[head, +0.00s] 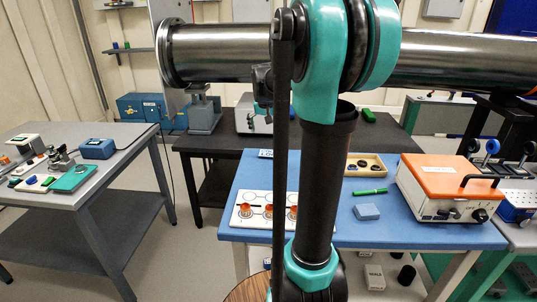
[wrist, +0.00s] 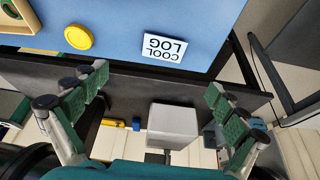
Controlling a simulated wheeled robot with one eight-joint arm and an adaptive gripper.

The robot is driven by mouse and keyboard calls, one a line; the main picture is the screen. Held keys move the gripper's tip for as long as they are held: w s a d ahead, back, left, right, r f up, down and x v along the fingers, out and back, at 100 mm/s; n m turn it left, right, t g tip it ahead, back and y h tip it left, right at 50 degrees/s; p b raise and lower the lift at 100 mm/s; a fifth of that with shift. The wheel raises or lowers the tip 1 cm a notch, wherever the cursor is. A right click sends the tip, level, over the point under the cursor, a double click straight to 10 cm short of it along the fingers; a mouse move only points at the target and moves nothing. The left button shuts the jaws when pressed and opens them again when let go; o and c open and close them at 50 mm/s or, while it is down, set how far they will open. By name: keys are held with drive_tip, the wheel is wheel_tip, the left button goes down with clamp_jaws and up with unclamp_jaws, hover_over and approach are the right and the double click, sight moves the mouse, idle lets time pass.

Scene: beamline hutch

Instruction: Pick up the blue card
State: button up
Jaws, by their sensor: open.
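A small flat light-blue piece (head: 366,211) lies on the blue table (head: 330,232), in front of a green marker; it looks like a block or a thick card. A pale card lettered "COOL LOG" (wrist: 162,47) lies near the table edge in the wrist view, upside down there. In the head view my arm hides part of the table.
A yellow disc (wrist: 79,37) and a wooden tray (wrist: 28,14) are near the lettered card. An orange-topped box (head: 450,180) stands right, a white plate with orange-red parts (head: 240,216) left. A large steel pipe (head: 215,53) crosses above.

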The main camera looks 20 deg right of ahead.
approach(269, 153)
drive_tip(key=f, duration=0.1)
drive_tip(key=d+f, duration=0.1)
drive_tip(key=shift+f, duration=0.25)
drive_tip(key=shift+w+a+x, duration=0.15)
drive_tip(key=shift+x, duration=1.2)
drive_tip(key=shift+w+a+x, duration=0.1)
drive_tip(key=shift+x, duration=1.3)
drive_tip(key=shift+r, duration=0.1)
drive_tip(key=shift+c, duration=0.6)
drive_tip(key=c, duration=0.9)
